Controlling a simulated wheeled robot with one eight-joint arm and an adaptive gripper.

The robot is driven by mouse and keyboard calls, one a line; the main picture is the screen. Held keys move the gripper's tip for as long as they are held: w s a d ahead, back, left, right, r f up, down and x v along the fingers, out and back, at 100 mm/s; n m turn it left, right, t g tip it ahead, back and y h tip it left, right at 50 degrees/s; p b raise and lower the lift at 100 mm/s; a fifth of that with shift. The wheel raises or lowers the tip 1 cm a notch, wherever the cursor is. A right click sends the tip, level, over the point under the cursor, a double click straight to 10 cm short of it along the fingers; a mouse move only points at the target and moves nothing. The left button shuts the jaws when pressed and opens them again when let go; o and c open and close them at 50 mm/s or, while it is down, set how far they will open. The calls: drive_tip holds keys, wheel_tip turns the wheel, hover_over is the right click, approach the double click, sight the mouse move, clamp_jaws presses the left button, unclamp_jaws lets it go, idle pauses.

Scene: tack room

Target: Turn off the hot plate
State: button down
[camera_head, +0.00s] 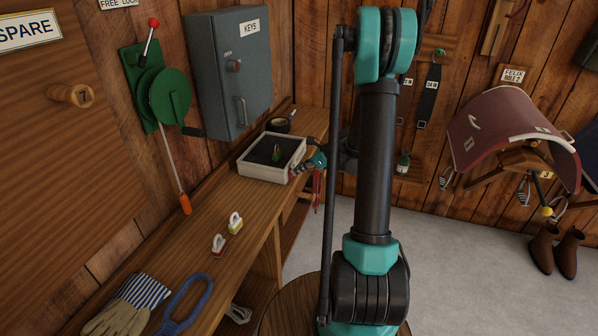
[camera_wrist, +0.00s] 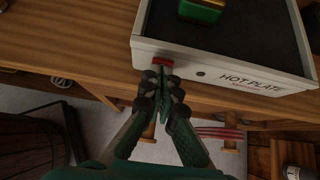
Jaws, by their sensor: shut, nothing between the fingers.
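The hot plate (camera_head: 261,172) is a pale box with a dark top, standing on the wooden bench in the head view. In the wrist view its front wall (camera_wrist: 222,63) bears the words HOT PLATE, a small dark round spot (camera_wrist: 201,73) and a red switch (camera_wrist: 162,61) at the left. My gripper (camera_wrist: 162,80) is shut and empty, its tips right at the red switch; I cannot tell whether they touch it. In the head view my gripper (camera_head: 300,169) is at the plate's right side. The fingertips partly hide the switch.
A green and brass object (camera_wrist: 203,9) sits on the plate. A dark roll (camera_head: 278,125) lies behind it. A grey key cabinet (camera_head: 232,75) and a green lever winch (camera_head: 166,95) are on the wall. Gloves (camera_head: 127,305) and small clips (camera_head: 235,222) lie nearer on the bench (camera_head: 190,245).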

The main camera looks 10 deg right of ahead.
drive_tip(key=shift+r, duration=0.15)
drive_tip(key=shift+r, duration=0.65)
